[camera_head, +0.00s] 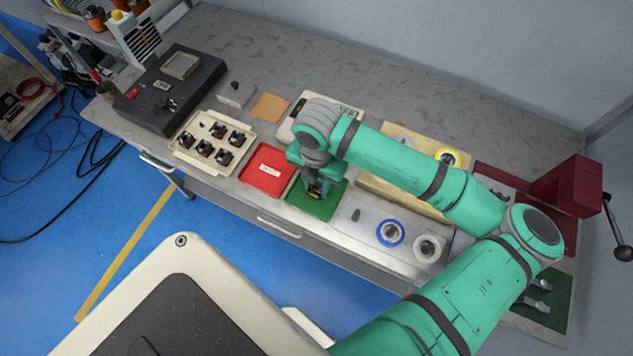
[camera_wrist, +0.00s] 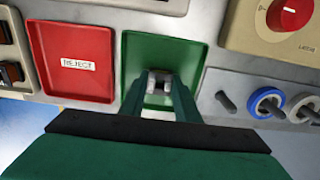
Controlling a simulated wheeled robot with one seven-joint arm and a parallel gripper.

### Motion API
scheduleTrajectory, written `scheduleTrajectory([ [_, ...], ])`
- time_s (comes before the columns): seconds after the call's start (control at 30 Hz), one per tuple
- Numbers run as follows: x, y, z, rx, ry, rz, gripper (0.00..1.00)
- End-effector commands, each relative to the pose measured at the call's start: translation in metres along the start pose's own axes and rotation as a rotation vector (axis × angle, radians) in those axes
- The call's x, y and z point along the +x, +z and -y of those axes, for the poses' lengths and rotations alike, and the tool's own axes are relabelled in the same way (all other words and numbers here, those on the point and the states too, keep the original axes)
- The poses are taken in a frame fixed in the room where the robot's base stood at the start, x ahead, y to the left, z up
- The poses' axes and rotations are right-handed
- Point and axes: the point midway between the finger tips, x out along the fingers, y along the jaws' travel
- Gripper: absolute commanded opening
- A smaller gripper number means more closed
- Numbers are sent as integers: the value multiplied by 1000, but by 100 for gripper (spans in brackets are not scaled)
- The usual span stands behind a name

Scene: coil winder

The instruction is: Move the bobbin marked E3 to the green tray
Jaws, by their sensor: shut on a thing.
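The green tray (camera_head: 331,203) lies near the front edge of the bench, right of the red tray, and also shows in the wrist view (camera_wrist: 165,50). My gripper (camera_head: 315,192) points down over the green tray. In the wrist view its fingers (camera_wrist: 158,84) are close together over the tray's middle. No E3 mark is readable. I cannot tell whether the bobbin touches the tray floor.
Right of the tray, a grey plate has a bare peg (camera_head: 356,215), a blue-rimmed bobbin (camera_head: 390,233) and a white-rimmed bobbin (camera_head: 427,248). A yellow-rimmed bobbin (camera_head: 447,157) sits behind. The red REJECT tray (camera_head: 267,170) is empty. A dark red press (camera_head: 567,187) stands far right.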

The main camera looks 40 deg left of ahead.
Motion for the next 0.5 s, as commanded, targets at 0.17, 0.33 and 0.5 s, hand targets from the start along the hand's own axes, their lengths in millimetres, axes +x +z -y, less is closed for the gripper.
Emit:
scheduleTrajectory([
  [0.17,2,0,0,0,0,-1,48],
  [0.33,2,0,0,0,0,-1,48],
  [0.5,0,0,0,0,0,0,48],
])
